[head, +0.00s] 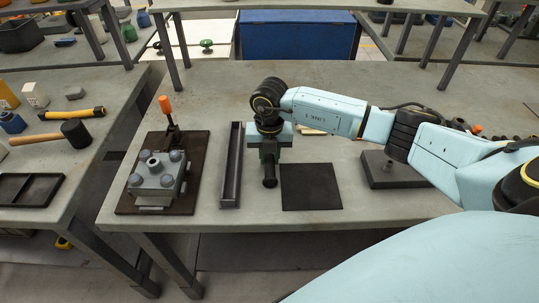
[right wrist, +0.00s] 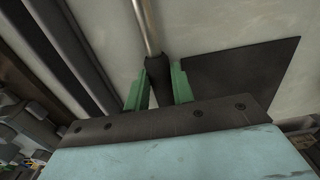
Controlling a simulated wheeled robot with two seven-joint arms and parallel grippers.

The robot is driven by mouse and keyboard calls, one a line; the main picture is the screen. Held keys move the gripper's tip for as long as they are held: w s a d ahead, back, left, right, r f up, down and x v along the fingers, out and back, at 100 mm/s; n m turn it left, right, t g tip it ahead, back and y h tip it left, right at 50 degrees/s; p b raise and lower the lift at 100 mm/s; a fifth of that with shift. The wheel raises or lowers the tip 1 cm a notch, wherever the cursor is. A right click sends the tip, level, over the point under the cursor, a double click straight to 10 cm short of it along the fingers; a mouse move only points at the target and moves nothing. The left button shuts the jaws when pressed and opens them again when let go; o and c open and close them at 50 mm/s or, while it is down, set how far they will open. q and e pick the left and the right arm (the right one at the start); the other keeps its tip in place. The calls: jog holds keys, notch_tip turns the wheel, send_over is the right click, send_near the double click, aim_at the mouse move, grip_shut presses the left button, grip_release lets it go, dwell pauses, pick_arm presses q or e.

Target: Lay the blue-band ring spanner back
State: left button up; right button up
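My right gripper (head: 268,150) is over the middle bench, between the long dark trough (head: 232,165) and the square black mat (head: 311,187). Its green fingers (right wrist: 158,88) close on both sides of a black grip in the right wrist view. A bright metal shaft (right wrist: 146,25) runs up from that grip. I take this tool for the ring spanner, but its ring and blue band do not show. In the head view a dark rounded end (head: 270,182) juts out on the near side of the gripper. My left gripper is not in view.
Left of the trough stands a grey bolted block (head: 157,177) on a dark plate, with an orange-handled lever (head: 167,107) behind. A dark block (head: 393,170) stands at right under my arm. The left bench holds a mallet (head: 75,134) and a black tray (head: 45,188).

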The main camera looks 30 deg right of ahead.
jog(key=o, duration=0.5)
